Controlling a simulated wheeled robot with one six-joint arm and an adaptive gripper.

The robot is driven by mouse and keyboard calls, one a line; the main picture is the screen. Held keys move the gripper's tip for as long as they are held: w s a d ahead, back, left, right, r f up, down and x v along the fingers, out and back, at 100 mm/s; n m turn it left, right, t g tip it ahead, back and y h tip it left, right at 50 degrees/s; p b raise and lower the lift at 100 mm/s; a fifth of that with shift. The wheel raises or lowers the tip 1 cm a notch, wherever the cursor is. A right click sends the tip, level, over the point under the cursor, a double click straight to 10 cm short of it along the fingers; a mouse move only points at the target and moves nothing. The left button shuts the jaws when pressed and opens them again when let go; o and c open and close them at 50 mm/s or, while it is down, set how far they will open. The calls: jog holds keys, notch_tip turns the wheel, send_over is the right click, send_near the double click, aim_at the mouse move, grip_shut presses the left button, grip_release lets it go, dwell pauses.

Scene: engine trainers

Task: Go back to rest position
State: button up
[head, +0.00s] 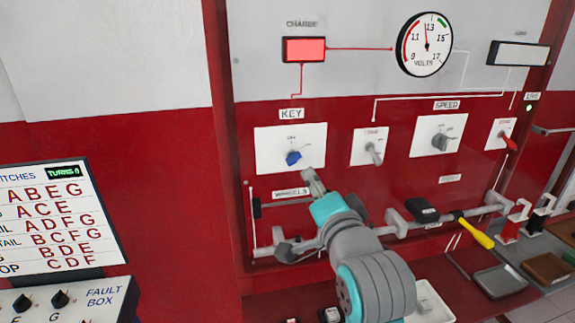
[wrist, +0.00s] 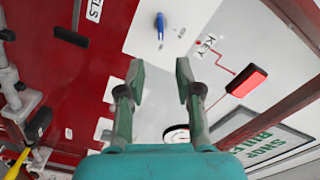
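My gripper (head: 314,184) is in front of the red and white engine trainer panel, just below the white key plate (head: 262,150). In the wrist view my gripper (wrist: 160,78) has its two fingers apart with nothing between them. The blue key knob (head: 293,158) is on its plate, up and left of the fingertips in the head view. The knob also shows in the wrist view (wrist: 160,24), beyond the fingertips and apart from them. My arm hides part of the lower panel and the shelf below.
The charge lamp (head: 304,49) is lit red, and a volt gauge (head: 424,44) is at the top. A yellow-handled screwdriver (head: 475,231) and a grey tray (head: 500,281) are at right. The fault box (head: 65,302) stands at lower left. The red wall left of the panel is clear.

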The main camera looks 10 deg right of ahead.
jog(key=s+d+f+n+g, duration=0.1)
jog(key=s+f+n, duration=0.1)
jog(key=s+f, duration=0.5)
jog(key=s+f+n, duration=0.2)
jog(key=s+f, duration=0.1)
jog(key=f, duration=0.8)
jog(key=s+d+f+n+g, duration=0.1)
jog(key=s+f+n, duration=0.1)
jog(key=s+f, duration=0.5)
jog(key=s+f+n, duration=0.3)
jog(key=s+f, duration=0.1)
jog(key=s, duration=0.9)
jog(key=s+f+n+g, duration=0.1)
jog(key=s+f+n, duration=0.2)
jog(key=s, duration=1.1)
jog(key=shift+d+f, duration=0.25)
jog(key=shift+f, duration=0.7)
